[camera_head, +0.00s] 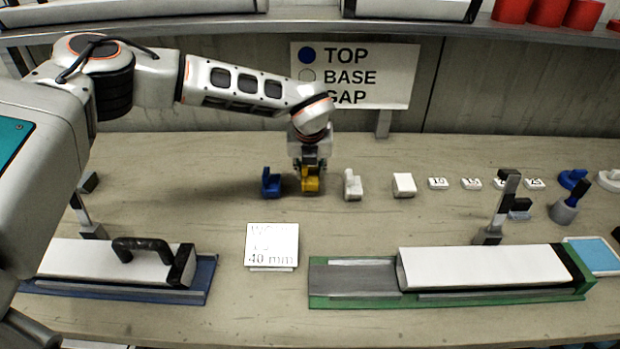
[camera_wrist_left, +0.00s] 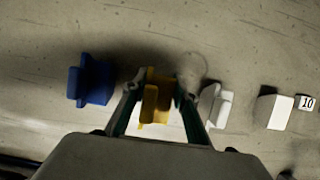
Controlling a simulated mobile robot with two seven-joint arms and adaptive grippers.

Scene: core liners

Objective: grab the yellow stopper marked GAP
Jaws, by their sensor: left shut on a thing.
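The yellow stopper (camera_head: 310,184) stands on the table between a blue stopper (camera_head: 271,183) on its left and a white stopper (camera_head: 353,185) on its right. My left gripper (camera_head: 309,170) comes down from above and is shut on the yellow stopper. In the left wrist view, the yellow stopper (camera_wrist_left: 155,97) sits between the two fingers (camera_wrist_left: 155,100), with the blue stopper (camera_wrist_left: 91,80) and the white stopper (camera_wrist_left: 216,104) apart on either side. No GAP mark can be read on the stopper itself. My right gripper is not in view.
A sign (camera_head: 355,75) reading TOP, BASE, GAP stands behind. A white block (camera_head: 404,185) and several numbered tiles (camera_head: 438,183) lie to the right. In front are a blue tray (camera_head: 206,275), a 40 mm card (camera_head: 271,246) and a green tray (camera_head: 330,301) with a long white liner (camera_head: 480,267).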

